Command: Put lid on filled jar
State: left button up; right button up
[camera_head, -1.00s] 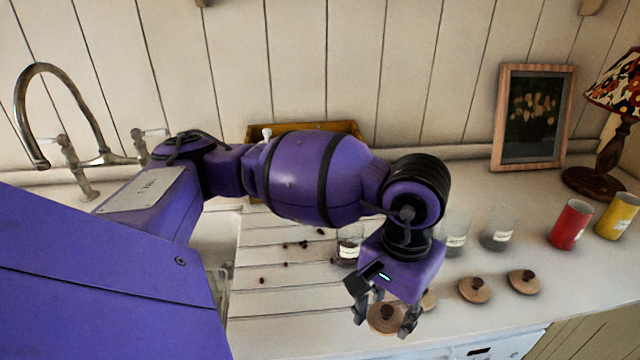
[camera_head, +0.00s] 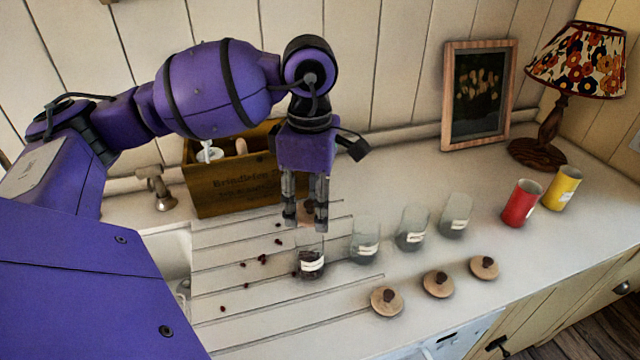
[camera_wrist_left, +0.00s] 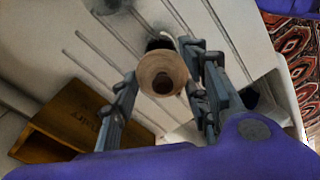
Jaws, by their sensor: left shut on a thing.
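My left gripper (camera_head: 306,220) points down and is shut on a wooden lid (camera_head: 306,211), which also shows between the fingers in the left wrist view (camera_wrist_left: 160,68). The filled jar (camera_head: 309,264) stands upright on the grooved counter directly below, with dark contents and a white label. The lid is at or just above its mouth; I cannot tell whether they touch. In the left wrist view the lid hides most of the jar. Three glass jars (camera_head: 365,242) that look empty stand to the right. Three more knobbed lids (camera_head: 386,301) lie in front of them. My right gripper is not in view.
A wooden box (camera_head: 240,185) stands behind and left of the gripper. Dark beans (camera_head: 262,259) lie scattered left of the filled jar. Red (camera_head: 521,204) and yellow (camera_head: 563,188) cups, a lamp (camera_head: 575,75) and a picture frame (camera_head: 477,95) are at the right and back.

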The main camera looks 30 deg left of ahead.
aim_at(309, 218)
pick_arm(q)
jog(key=shift+w+a+r, duration=0.1)
jog(key=shift+a, duration=0.05)
jog(key=shift+n, duration=0.3)
jog(key=shift+s+f, duration=0.25)
jog(key=shift+f, duration=0.35)
jog(key=shift+f+b, duration=0.35)
jog(key=shift+f, duration=0.05)
jog(key=shift+f+b, duration=0.35)
jog(key=shift+f, duration=0.6)
jog(key=shift+w+f+b, duration=0.1)
jog(key=shift+f+b, duration=0.2)
jog(key=shift+f, duration=0.6)
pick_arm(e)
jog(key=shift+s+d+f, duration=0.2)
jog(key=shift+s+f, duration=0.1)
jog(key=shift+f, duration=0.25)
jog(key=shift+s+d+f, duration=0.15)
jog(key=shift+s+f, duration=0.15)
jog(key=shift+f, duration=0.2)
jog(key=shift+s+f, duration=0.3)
pick_arm(q)
jog(key=shift+f+b, duration=0.5)
jog(key=shift+f, duration=0.15)
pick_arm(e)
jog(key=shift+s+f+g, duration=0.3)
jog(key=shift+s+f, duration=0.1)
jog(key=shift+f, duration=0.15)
